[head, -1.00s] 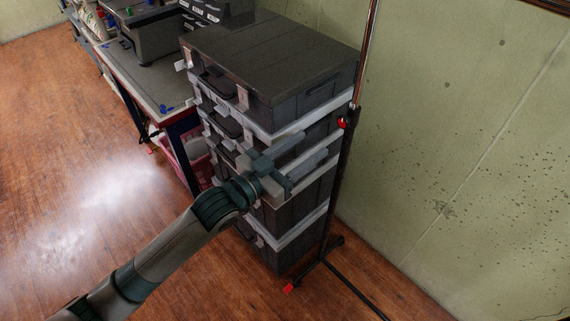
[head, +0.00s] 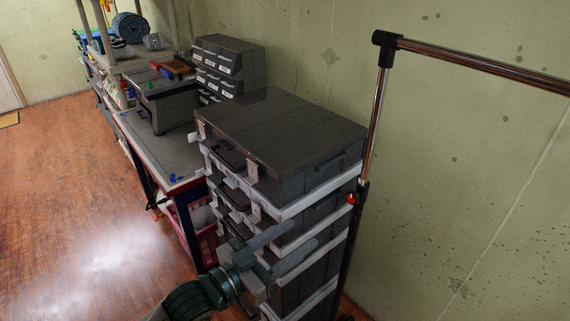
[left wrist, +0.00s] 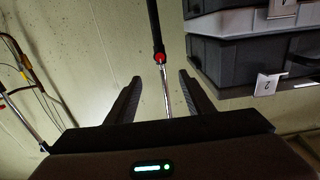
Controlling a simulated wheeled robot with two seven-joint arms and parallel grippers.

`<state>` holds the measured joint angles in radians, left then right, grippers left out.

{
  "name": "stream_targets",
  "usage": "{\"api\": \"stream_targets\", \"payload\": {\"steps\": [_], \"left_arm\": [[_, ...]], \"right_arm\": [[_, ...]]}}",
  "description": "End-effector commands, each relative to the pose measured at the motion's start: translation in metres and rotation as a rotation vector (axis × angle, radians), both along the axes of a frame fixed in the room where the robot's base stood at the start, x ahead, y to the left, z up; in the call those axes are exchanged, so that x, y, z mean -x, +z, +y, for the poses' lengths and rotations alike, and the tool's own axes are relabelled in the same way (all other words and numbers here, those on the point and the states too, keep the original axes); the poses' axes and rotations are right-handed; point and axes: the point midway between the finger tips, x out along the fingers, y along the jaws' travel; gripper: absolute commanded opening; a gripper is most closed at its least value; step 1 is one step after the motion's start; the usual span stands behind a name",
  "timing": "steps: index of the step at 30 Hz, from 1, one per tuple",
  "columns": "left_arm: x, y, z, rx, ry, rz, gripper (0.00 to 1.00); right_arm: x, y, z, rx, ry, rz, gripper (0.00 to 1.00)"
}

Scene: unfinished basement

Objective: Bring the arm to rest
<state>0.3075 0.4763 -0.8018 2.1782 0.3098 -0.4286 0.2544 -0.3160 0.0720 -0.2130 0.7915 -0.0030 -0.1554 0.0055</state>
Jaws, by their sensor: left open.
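My left gripper (head: 285,248) is at the lower middle of the head view, in front of the stack of dark cases (head: 285,130). Its two fingers point right and up and stand apart, with nothing seen between them. In the left wrist view the open fingers (left wrist: 158,98) frame a chrome pole of the garment rack (left wrist: 167,92) in the background. I cannot tell how far the fingers are from the cases. My right gripper is not in view.
A workbench (head: 165,150) with a grey machine and small drawer units (head: 225,60) stands left of the cases. The garment rack (head: 375,130) stands right of them, before the green wall (head: 480,150). The wooden floor (head: 70,200) at left is open.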

Motion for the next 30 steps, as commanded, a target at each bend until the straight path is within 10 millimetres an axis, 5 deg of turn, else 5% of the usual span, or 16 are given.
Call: {"api": "stream_targets", "payload": {"steps": [5, 11, 20, 26, 30], "left_arm": [[-0.006, -0.009, 0.003, -0.005, 0.017, 0.01, 0.48], [-0.036, -0.06, 0.02, -0.038, 0.105, 0.065, 0.48], [-0.072, -0.221, 0.083, -0.153, 0.318, 0.24, 0.48], [-0.052, -0.337, 0.13, -0.246, 0.432, 0.378, 0.48], [-0.019, -0.414, 0.161, -0.314, 0.494, 0.479, 0.48]], "right_arm": [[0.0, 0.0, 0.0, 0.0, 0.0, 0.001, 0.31], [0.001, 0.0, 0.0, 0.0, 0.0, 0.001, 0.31], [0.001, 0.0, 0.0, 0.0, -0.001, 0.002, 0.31], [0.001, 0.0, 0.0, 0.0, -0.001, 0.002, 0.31], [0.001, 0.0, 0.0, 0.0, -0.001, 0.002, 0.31]]}}
